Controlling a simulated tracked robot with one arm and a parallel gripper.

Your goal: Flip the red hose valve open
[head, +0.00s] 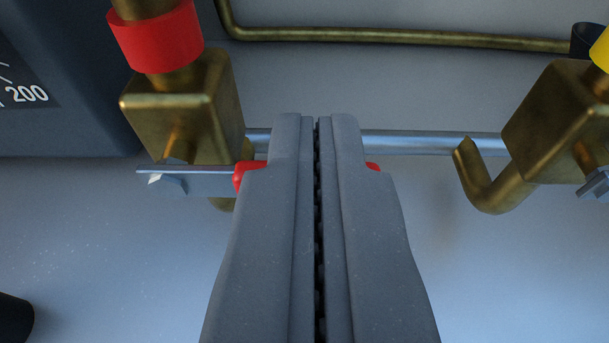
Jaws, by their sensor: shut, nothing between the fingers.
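The red hose valve has a brass body (190,108) with a red collar (157,38) at the upper left. Its flat metal lever (205,181) points right from the valve, crosswise to the collar. The lever has a red grip (247,176), which shows on both sides of my gripper; its middle is hidden behind the fingers. My gripper (318,118) is shut and empty, in front of the lever's red end. I cannot tell whether the fingers touch it.
A second brass valve (555,110) with a yellow collar (601,50) stands at the right, with a bent brass pipe (490,190) beside it. A metal rod (420,143) runs between the valves. A dark box marked 200 (60,90) is at the upper left. A brass pipe (400,36) runs along the top.

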